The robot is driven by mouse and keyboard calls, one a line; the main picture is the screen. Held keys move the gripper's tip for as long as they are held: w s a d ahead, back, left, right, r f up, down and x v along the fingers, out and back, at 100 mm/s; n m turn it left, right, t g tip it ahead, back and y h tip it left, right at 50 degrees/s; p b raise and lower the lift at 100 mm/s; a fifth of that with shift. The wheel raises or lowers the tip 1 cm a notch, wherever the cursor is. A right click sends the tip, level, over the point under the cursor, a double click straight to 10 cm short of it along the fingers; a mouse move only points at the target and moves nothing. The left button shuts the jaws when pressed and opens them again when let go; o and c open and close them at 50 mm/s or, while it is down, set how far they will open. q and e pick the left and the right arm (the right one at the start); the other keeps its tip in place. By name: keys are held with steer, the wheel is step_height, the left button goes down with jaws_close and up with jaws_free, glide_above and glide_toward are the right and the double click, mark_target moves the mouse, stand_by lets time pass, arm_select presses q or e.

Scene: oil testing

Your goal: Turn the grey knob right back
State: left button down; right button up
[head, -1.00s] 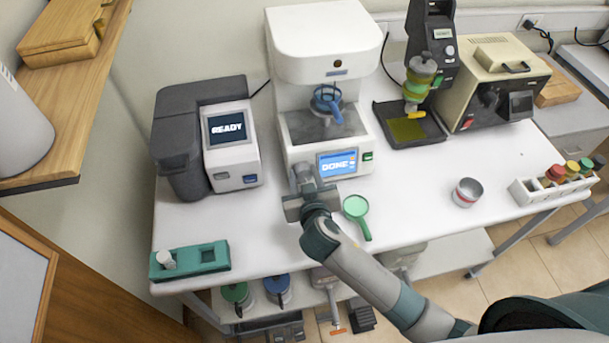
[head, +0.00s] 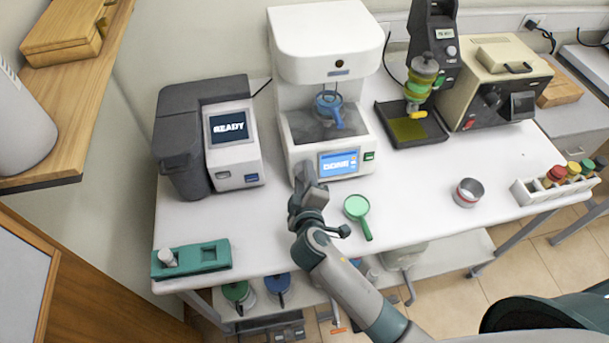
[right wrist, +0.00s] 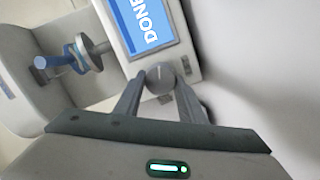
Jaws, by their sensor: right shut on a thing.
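The grey knob (right wrist: 160,77) sits on the front of the white machine (head: 318,45), beside its blue screen (head: 339,163) reading DONE. In the right wrist view the two fingers of my right gripper (right wrist: 158,92) are on either side of the knob and closed on it. In the head view my right gripper (head: 304,183) is at the machine's lower left front corner and hides most of the knob. A blue-handled cup (head: 329,104) hangs inside the machine above the knob. My left gripper is not in view.
A green strainer (head: 357,211) lies just right of my right arm. A metal cup (head: 467,192) stands farther right. A dark grey device (head: 178,140) with a READY screen stands to the left. A teal holder (head: 192,259) is at the front left.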

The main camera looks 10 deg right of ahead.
steer(key=n, duration=0.3)
steer(key=shift+n, duration=0.3)
steer(key=n, duration=0.2)
steer(key=n+t, duration=0.1)
steer(key=shift+f+n, duration=0.2)
steer(key=shift+n, duration=0.2)
steer(key=n, duration=0.6)
steer(key=shift+s+f+n+t+y, duration=0.1)
steer(key=shift+f+n+t+y, duration=0.05)
steer(key=shift+n+t+y, duration=0.25)
steer(key=n, duration=0.4)
steer(key=shift+d+f+n+y, duration=0.1)
steer(key=shift+d+n+y, duration=0.05)
steer(key=shift+n+y, duration=0.2)
steer(key=shift+d+n+y, duration=0.1)
steer(key=shift+n+y, duration=0.25)
steer(key=shift+n, duration=1.6)
steer(key=o, duration=1)
steer(key=shift+o, duration=0.2)
steer(key=shift+s, duration=0.15)
